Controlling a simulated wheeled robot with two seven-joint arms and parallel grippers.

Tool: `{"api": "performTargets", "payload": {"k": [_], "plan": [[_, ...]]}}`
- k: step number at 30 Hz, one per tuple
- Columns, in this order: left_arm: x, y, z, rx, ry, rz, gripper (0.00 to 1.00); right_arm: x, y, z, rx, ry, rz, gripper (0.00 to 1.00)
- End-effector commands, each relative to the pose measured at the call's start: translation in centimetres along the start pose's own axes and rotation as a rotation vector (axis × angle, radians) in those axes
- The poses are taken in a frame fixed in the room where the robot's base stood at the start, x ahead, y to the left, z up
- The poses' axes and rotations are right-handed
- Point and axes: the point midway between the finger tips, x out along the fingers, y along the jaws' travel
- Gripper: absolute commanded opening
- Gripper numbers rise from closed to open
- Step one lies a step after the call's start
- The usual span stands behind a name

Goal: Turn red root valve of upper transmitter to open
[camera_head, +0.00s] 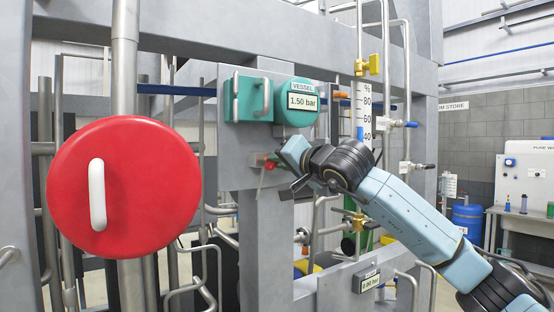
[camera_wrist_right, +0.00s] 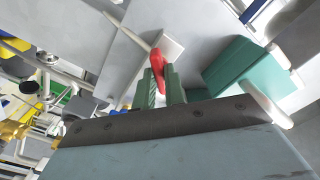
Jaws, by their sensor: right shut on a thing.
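The upper transmitter (camera_head: 296,101) is teal, labelled VESSEL, and reads 1.50 bar. It is mounted on a grey plate in the head view. Below it is the small red root valve handle (camera_head: 270,164), partly hidden by my right gripper (camera_head: 284,168). In the right wrist view the red handle (camera_wrist_right: 157,58) stands between the tips of the two green fingers of my right gripper (camera_wrist_right: 162,78), which is shut on it. A thin metal pipe runs behind the handle. My left gripper is not in view.
A large red disc (camera_head: 125,190) with a white handle fills the left foreground. Grey frame beams (camera_head: 270,250) surround the valve. A level gauge (camera_head: 364,115) and blue-handled valves (camera_head: 410,124) are to the right. A lower display (camera_head: 369,283) sits near the bottom.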

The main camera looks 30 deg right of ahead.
Motion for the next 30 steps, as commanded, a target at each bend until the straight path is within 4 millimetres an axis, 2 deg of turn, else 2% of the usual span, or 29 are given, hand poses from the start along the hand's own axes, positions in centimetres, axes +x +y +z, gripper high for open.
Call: {"api": "performTargets", "payload": {"k": [6,18,30], "plan": [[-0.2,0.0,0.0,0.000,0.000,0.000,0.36,0.0,0.0,0.0,-0.027,0.000,0.002,0.00],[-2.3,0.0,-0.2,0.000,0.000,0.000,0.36,0.0,0.0,-0.1,-0.379,-0.001,0.002,0.00],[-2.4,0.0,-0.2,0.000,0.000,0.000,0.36,0.0,0.0,0.0,-0.417,-0.001,0.001,0.00]]}}
